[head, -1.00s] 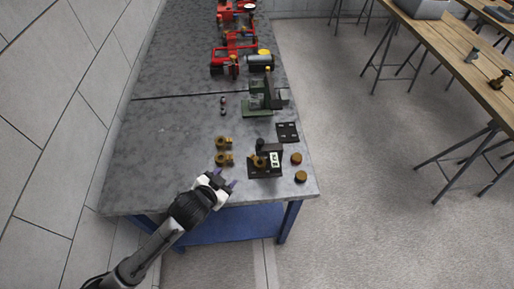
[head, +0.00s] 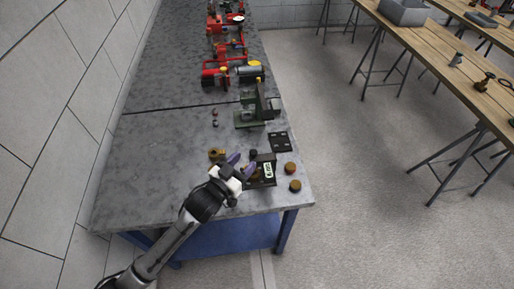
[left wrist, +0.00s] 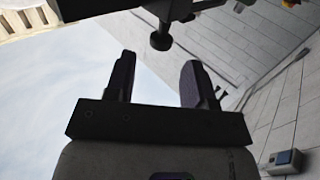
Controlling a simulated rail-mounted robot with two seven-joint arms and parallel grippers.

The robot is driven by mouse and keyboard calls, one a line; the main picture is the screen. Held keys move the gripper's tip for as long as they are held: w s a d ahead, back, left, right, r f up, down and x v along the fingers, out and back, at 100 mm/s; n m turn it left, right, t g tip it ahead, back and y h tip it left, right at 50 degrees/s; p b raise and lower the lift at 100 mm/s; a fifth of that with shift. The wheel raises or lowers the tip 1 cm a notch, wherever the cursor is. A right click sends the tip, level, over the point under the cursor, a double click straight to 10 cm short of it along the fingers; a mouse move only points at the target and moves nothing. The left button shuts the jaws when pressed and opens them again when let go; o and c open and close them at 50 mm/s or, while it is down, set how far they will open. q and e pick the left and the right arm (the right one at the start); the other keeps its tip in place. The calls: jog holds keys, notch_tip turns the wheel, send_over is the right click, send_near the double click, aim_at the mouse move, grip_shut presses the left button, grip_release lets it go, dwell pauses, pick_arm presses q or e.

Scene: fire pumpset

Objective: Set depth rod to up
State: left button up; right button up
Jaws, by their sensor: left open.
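A small dark bracket device (head: 266,174) with a white label stands near the front right of the grey bench, with a round black knob at its top. My left gripper (head: 238,163) is open and empty right beside its left side, partly covering it. In the left wrist view, my left gripper (left wrist: 158,80) shows two dark fingers spread apart. A dark short rod with a rounded end (left wrist: 160,38) hangs from a dark body just beyond the fingertips, apart from them. I cannot tell for sure which part is the depth rod. My right gripper is not in view.
Two brown round pieces (head: 292,177) lie right of the device, and a brass fitting (head: 217,154) lies to its left. A black plate (head: 280,142) and a dark green machine (head: 257,112) stand behind. The front left of the bench (head: 150,170) is clear.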

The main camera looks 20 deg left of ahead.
aim_at(251, 154)
pick_arm(q)
jog(key=shift+b+x, duration=0.3)
jog(key=shift+x, duration=3.25)
grip_shut()
